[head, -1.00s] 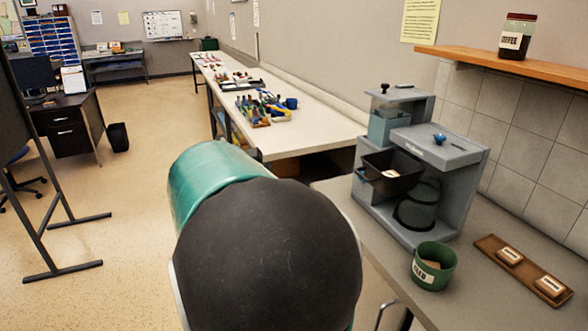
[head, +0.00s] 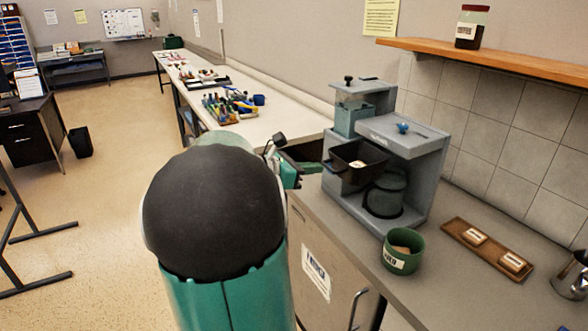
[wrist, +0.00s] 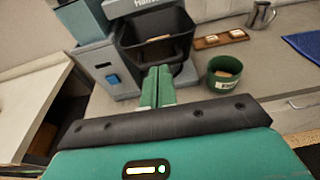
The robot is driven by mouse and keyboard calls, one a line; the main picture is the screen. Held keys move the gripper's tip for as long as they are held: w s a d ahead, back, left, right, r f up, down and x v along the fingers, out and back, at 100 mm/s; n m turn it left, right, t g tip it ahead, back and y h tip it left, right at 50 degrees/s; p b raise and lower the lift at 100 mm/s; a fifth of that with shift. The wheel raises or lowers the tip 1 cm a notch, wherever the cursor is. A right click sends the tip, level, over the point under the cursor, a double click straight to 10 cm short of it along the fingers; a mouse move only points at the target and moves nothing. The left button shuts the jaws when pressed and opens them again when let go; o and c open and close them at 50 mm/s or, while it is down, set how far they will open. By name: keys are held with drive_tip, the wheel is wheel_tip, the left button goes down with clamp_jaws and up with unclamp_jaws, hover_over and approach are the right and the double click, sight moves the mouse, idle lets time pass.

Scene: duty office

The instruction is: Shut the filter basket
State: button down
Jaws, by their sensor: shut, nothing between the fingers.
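The black filter basket (head: 345,172) juts out from the front of the grey coffee machine (head: 414,160), with a pale item inside. It also shows in the wrist view (wrist: 180,46), just beyond my fingers. The glass carafe (head: 384,198) stands below and behind the basket. My gripper (head: 312,168) is at the left of the basket, its fingers shut and empty. In the wrist view my green fingers (wrist: 158,77) point toward the basket front; I cannot tell whether they touch it.
A green tin (head: 402,253) and a wooden tray (head: 462,235) with two small packs stand on the counter right of the machine. A metal jug (head: 572,278) is farther right. A shelf (head: 490,60) with a coffee jar (head: 471,28) hangs above.

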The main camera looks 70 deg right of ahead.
drive_tip(key=shift+x, duration=0.75)
approach(374, 152)
drive_tip(key=x, duration=0.5)
drive_tip(key=shift+s+f, duration=0.2)
drive_tip(key=shift+f, duration=0.2)
drive_tip(key=shift+s+d, duration=0.15)
drive_tip(key=shift+d, duration=0.1)
drive_tip(key=shift+s+d+r, duration=0.1)
drive_tip(key=shift+r, duration=0.05)
drive_tip(key=shift+s+r, duration=0.1)
drive_tip(key=shift+s, duration=0.05)
